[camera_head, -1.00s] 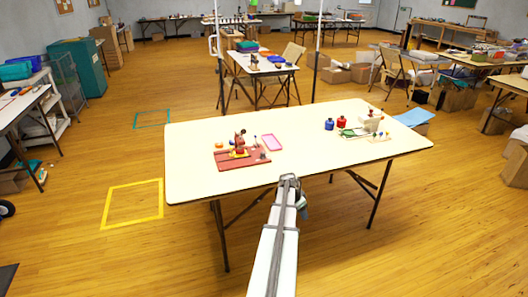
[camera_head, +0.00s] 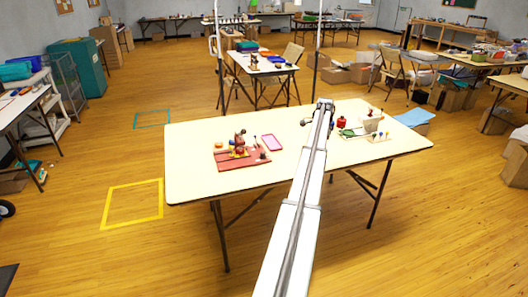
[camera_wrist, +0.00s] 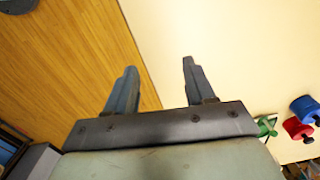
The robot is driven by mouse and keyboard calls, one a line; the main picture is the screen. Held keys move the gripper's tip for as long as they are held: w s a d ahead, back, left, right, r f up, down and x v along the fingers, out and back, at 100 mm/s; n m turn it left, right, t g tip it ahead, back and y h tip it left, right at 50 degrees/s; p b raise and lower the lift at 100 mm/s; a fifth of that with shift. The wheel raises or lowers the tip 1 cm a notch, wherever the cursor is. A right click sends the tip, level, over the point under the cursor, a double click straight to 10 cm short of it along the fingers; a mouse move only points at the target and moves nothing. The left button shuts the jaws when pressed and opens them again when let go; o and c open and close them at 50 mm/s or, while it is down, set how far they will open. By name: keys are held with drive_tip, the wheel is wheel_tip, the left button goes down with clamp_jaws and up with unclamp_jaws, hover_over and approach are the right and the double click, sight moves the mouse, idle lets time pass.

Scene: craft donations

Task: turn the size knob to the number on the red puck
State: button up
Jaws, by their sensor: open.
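My gripper (camera_wrist: 157,80) is open with nothing between its fingers. A red board (camera_head: 243,161) with a red and yellow machine (camera_head: 239,146) lies at the left. I cannot tell which part is the size knob.
A pink-rimmed tray (camera_head: 271,142) lies right of the red board. A pale board (camera_head: 377,136) with small coloured pieces is at the right, near a green item (camera_head: 348,132). The cream table (camera_head: 205,185) has bare room at its left and front.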

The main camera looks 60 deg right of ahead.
drive_tip(key=w+d+r+n+t+y, duration=0.1)
drive_tip(key=w+r+n+y, duration=0.15)
drive_tip(key=w, duration=1.15)
drive_tip(key=n+t+y, duration=0.1)
drive_tip(key=n+y, duration=0.1)
approach(263, 155)
drive_tip(key=shift+h, duration=0.25)
drive_tip(key=x, duration=0.7)
drive_tip(key=shift+w+d+f, duration=0.15)
drive_tip(key=shift+w+f, duration=0.25)
drive_tip(key=shift+w, duration=0.05)
drive_tip(key=shift+c, duration=0.2)
clamp_jaws()
